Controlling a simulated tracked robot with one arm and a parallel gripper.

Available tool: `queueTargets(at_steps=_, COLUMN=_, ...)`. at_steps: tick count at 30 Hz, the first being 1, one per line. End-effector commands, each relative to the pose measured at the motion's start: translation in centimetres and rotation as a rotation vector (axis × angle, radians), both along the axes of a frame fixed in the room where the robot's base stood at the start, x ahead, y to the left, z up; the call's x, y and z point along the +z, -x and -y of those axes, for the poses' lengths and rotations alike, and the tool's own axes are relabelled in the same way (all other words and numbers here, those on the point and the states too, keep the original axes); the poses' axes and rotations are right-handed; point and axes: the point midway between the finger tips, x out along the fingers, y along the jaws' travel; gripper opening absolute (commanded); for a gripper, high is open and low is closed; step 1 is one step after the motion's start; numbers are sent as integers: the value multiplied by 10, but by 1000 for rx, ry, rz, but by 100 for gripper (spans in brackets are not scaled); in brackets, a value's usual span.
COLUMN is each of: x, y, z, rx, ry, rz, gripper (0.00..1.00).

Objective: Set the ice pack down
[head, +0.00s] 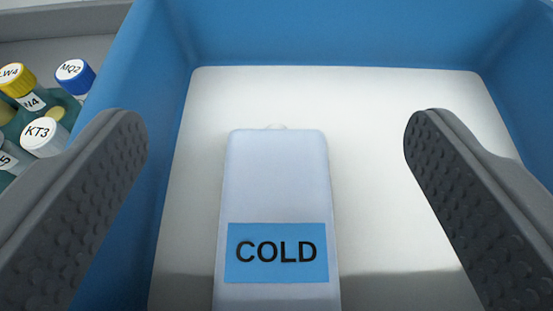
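The ice pack (276,185) is a pale blue-white flat block with a blue label reading COLD. It lies inside a blue bin (330,35) with a white floor (390,120). My gripper (275,140) is open, with one grey studded finger on each side of the ice pack and a clear gap to both. Neither finger touches the pack. The near end of the pack is cut off by the bottom edge of the picture.
Left of the bin, several capped vials stand in a green holder, among them a white-capped one marked KT3 (45,137) and a blue-capped one marked MQ2 (75,77). The bin's walls rise around the pack. The bin floor right of the pack is bare.

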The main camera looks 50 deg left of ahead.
Motion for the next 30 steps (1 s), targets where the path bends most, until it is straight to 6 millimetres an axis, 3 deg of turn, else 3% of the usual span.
queueTargets(at_steps=7, x=3, y=0, z=0, rx=0, ry=0, rz=0, gripper=80)
queueTargets(at_steps=12, x=17, y=1, z=0, rx=0, ry=0, rz=0, gripper=80)
queueTargets(at_steps=30, x=51, y=60, z=71, rx=-2, ry=-2, rz=0, gripper=80)
